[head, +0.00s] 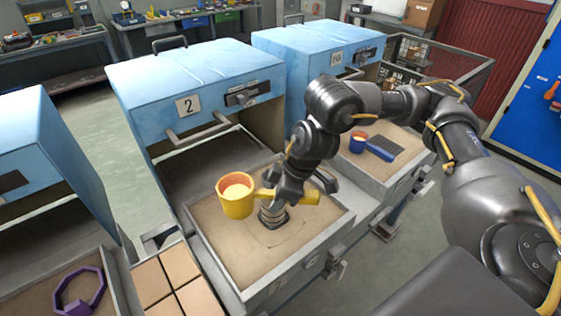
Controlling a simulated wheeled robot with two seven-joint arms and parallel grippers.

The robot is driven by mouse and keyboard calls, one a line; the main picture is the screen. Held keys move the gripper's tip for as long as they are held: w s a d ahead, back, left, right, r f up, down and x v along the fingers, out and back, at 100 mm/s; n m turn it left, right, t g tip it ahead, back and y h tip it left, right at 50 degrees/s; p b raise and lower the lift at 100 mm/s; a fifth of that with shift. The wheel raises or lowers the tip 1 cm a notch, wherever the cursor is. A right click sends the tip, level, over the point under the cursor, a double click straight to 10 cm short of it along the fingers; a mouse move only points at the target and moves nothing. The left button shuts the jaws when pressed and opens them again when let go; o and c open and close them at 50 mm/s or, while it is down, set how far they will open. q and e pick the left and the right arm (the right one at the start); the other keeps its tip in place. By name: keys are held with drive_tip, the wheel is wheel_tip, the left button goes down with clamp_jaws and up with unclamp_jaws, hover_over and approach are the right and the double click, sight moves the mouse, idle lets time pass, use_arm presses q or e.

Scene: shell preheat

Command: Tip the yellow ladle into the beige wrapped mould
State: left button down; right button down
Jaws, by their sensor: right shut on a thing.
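The yellow ladle (236,206) is above the sand tray of furnace 2, its cup to the left and its handle pointing right. The cup looks upright and has a pale orange fill. My right gripper (284,194) is shut on the ladle's handle. My left gripper is not in view.
The sand tray (222,248) juts out from the open blue furnace 2 (195,95). A blue ladle (378,151) lies on the neighbouring tray to the right. Tan blocks (165,277) and a purple ring (80,290) are at the lower left.

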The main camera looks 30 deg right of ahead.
drive_tip(key=w+d+r+m+t+p, duration=0.1)
drive_tip(key=w+d+r+m+p, duration=0.2)
drive_tip(key=d+p, duration=0.6)
drive_tip(key=w+p, duration=0.2)
drive_tip(key=p, duration=0.3)
drive_tip(key=shift+d+r+h+p, duration=0.2)
drive_tip(key=shift+h+p, duration=0.1)
drive_tip(key=shift+h, duration=0.1)
drive_tip(key=shift+f, duration=0.1)
